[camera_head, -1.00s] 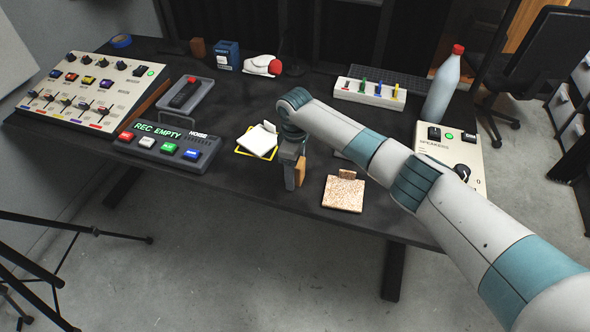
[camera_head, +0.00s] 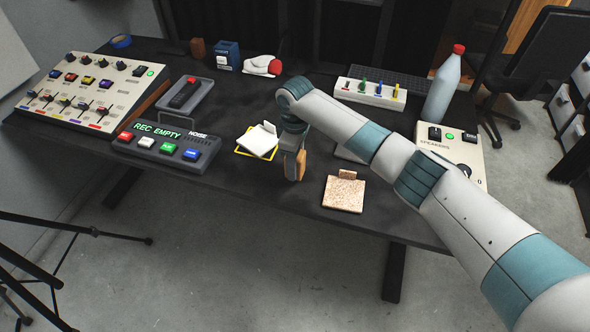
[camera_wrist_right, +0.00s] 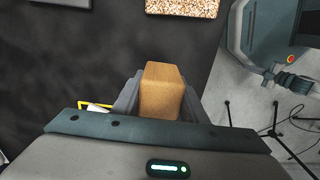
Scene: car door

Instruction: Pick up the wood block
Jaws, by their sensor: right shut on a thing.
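The wood block (camera_head: 301,164) is a small tan-brown block. My right gripper (camera_head: 293,166) is shut on it near the front of the dark table, left of the speckled square board. In the right wrist view, the wood block (camera_wrist_right: 162,92) sits between the two grey fingers of the right gripper (camera_wrist_right: 158,98), with its end sticking out past them. The fingers hide part of its sides. I cannot tell for sure how far it is above the table. My left gripper is not in view.
The speckled board (camera_head: 343,195) lies just right of the gripper. A white pad on a yellow-edged square (camera_head: 258,141) lies to the left. A button box (camera_head: 166,146) is farther left; a bottle (camera_head: 443,88) stands at right. The table's front edge is close.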

